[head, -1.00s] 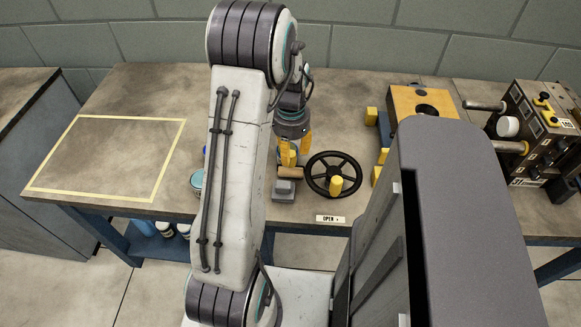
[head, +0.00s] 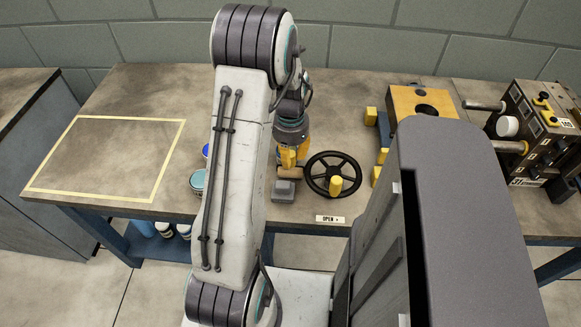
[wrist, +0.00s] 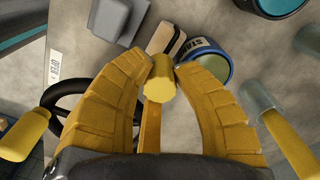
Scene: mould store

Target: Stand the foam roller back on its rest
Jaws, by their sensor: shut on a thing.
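My gripper (head: 290,152) has yellow fingers, low over the bench just behind a grey block. In the wrist view its fingertips (wrist: 166,68) are closed on the upright yellow handle (wrist: 160,90) of what appears to be the foam roller. The tan roller part (head: 290,172) lies crosswise below the handle, and shows beyond the fingertips in the wrist view (wrist: 166,37). The grey block (head: 284,190), possibly the rest, is right beside the tan part. I cannot tell whether they touch. My arm hides part of this area in the head view.
A black handwheel (head: 333,174) with a yellow knob stands close to the right. Tins, one teal (head: 198,179), stand left, and another yellow handle (wrist: 290,145) rises from a grey cup. The taped rectangle (head: 108,158) at the left is empty.

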